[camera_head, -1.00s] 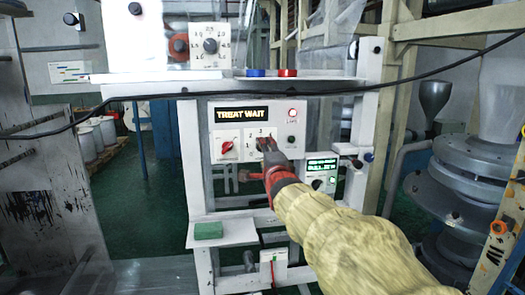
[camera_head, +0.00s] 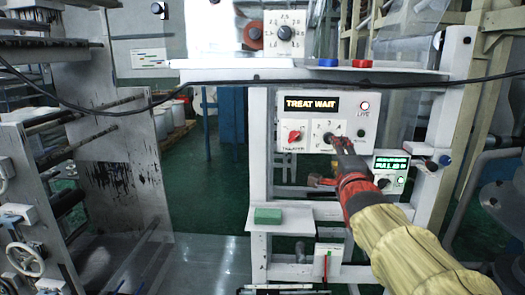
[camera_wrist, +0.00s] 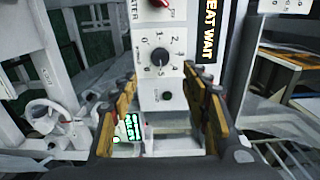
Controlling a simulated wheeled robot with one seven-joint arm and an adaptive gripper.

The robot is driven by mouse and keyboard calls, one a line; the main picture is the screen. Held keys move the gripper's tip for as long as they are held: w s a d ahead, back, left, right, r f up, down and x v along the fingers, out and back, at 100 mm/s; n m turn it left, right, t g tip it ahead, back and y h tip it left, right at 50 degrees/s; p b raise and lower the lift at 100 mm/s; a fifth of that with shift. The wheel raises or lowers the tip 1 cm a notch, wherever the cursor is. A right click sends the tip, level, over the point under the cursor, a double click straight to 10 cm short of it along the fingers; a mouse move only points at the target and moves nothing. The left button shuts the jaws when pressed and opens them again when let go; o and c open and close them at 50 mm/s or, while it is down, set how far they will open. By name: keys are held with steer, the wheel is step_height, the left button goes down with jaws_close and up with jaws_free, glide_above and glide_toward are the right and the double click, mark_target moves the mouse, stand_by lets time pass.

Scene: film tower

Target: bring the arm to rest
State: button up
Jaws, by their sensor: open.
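My gripper (camera_head: 341,146) is at the end of my arm, in front of the white control panel (camera_head: 300,153) with the "TREAT WAIT" display. In the wrist view my gripper (camera_wrist: 165,105) is open, its two fingers apart with nothing between them. A dark numbered knob (camera_wrist: 160,57) on the panel shows above and between the fingers. In the head view the gripper partly covers this knob. A red switch (camera_head: 295,136) is on the panel's left, and a lit lamp (camera_head: 365,105) is at its upper right.
A small box with a green display (camera_head: 391,163) is right of the gripper. A green block (camera_head: 268,215) lies on a small shelf below. A black cable (camera_head: 230,84) crosses in front of the upper shelf. A grey frame with a handwheel (camera_head: 25,259) stands at the left.

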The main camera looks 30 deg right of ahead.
steer(key=s+a+f+n+g+y+b, duration=0.1)
steer(key=s+a+f+n+g+y, duration=0.2)
steer(key=f+n, duration=0.5)
steer(key=s+a+f+n+g+y, duration=0.1)
steer(key=s+a+f+n+g, duration=0.3)
steer(key=f, duration=0.8)
steer(key=s+a+f+n+g+y+b, duration=0.1)
steer(key=s+a+f+n+y+b, duration=0.1)
steer(key=s+a+f+n, duration=0.2)
steer(key=s+a+f+n+y+b, duration=0.1)
steer(key=s+a+f+n, duration=0.3)
steer(key=a, duration=0.7)
steer(key=s+a+f+n+g+y+b, duration=0.1)
steer(key=s+a+f+n+y+b, duration=0.1)
steer(key=a, duration=0.6)
steer(key=s+f+n+b, duration=0.1)
steer(key=s+f+n, duration=0.1)
steer(key=s+f, duration=0.1)
steer(key=shift+s+a+f+g+y, duration=0.25)
steer(key=shift+s+f+g+y, duration=0.05)
steer(key=shift+s+f, duration=0.1)
